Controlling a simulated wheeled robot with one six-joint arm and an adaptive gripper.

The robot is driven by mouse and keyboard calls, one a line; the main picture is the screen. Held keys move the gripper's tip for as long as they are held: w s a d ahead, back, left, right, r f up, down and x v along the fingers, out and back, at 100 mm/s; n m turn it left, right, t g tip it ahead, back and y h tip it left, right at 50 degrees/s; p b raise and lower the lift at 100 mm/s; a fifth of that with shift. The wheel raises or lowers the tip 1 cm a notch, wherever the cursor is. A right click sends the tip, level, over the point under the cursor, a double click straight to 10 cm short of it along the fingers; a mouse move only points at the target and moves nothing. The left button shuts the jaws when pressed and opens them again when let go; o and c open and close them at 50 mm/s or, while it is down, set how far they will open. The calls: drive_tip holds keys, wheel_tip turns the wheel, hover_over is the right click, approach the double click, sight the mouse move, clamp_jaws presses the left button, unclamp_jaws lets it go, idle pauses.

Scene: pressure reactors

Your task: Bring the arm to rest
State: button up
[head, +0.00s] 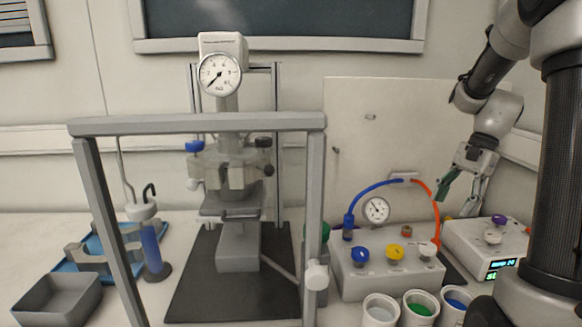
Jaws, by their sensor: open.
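My gripper (459,196) hangs at the right, fingers pointing down and to the left. Its fingers are apart and nothing shows between them. It is in the air in front of the white back panel, near the orange hose (431,199) and above the left side of the white box with a green display (487,244). My arm comes down to it from the upper right. My dark column hides part of the right side of the bench.
A grey frame (200,124) stands around a pressure reactor (228,172) with a round gauge. A valve box (388,275) with a blue hose (371,189) stands right of it. Several cups (380,310) stand in front. A grey bin (58,299) and blue tray (93,271) lie left.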

drive_tip(key=s+a+r+n+t+h, duration=0.2)
drive_tip(key=s+n, duration=0.4)
drive_tip(key=s, duration=0.3)
drive_tip(key=s+a+r+n+t+h, duration=0.2)
drive_tip(key=s+a+r+n+t, duration=0.1)
drive_tip(key=s+a+r+n, duration=0.2)
drive_tip(key=s+a+n, duration=0.1)
drive_tip(key=s+n, duration=0.1)
drive_tip(key=s, duration=0.1)
drive_tip(key=shift+s+a+n, duration=0.3)
drive_tip(key=shift+s, duration=0.05)
